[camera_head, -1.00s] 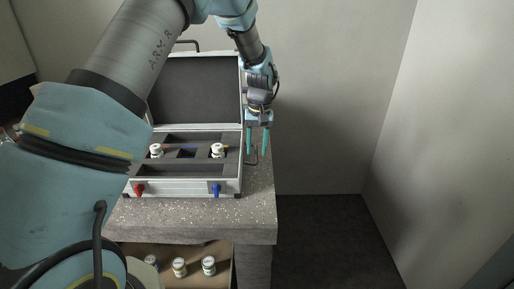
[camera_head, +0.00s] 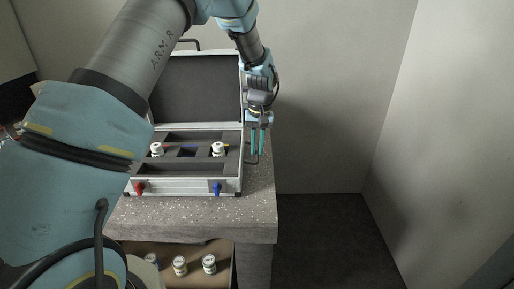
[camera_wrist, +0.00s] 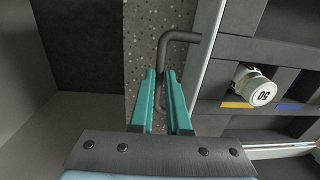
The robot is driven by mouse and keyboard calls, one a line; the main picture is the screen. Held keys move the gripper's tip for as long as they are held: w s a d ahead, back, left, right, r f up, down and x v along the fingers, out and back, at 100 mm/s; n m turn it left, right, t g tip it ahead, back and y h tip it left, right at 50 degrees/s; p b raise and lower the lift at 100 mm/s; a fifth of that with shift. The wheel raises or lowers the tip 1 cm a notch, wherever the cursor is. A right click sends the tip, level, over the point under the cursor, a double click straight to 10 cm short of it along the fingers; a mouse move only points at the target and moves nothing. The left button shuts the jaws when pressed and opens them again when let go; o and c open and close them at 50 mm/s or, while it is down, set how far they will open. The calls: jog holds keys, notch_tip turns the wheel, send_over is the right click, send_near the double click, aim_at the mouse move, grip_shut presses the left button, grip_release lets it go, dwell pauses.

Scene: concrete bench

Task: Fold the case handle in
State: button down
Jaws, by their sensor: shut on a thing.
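The open silver case (camera_head: 185,188) stands on the bench with its lid (camera_head: 195,88) raised. Its dark bent handle (camera_head: 251,161) sticks out from the right side; in the wrist view the handle (camera_wrist: 178,37) runs out from the case wall and turns down between my fingers. My gripper (camera_head: 257,154) is at the right side of the case, pointing down. In the wrist view my gripper's teal fingertips (camera_wrist: 161,75) are closed on the handle's outer bar. The bar's lower end is partly hidden between the fingers.
The concrete bench (camera_head: 180,218) has its right edge close beyond the handle. Red (camera_head: 139,189) and blue (camera_head: 216,189) latches are on the front. Several bottles (camera_head: 180,265) stand below. Floor at right is clear.

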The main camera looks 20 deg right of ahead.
aim_at(254, 168)
dwell(0.4)
jog(key=shift+d+f+t+y, duration=0.2)
jog(key=shift+t+y, duration=0.1)
jog(key=shift+y, duration=0.3)
jog(key=shift+s+d+f+t+y+p, duration=0.1)
jog(key=shift+f+t+y+p, duration=0.3)
jog(key=shift+y, duration=0.6)
jog(key=f+y, duration=0.1)
jog(key=t+y+b, duration=0.1)
jog(key=y, duration=0.1)
jog(key=shift+f+t, duration=0.3)
jog(key=shift+f, duration=0.1)
jog(key=y+b, duration=0.1)
jog(key=f+t+y+b, duration=0.1)
jog(key=y+b, duration=0.1)
jog(key=shift+a+f+y, duration=0.2)
jog(key=shift+a+y, duration=0.1)
jog(key=shift+w+a+f+t+y+b, duration=0.15)
jog(key=shift+t+y+b, duration=0.15)
jog(key=shift+y+b, duration=0.15)
jog(key=shift+w+a+f+t+y+b, duration=0.1)
jog(key=shift+t+y+b, duration=0.25)
jog(key=shift+b, duration=0.1)
jog(key=shift+a+y+b, duration=0.1)
jog(key=shift+y+b, duration=0.35)
jog(key=shift+y, duration=0.05)
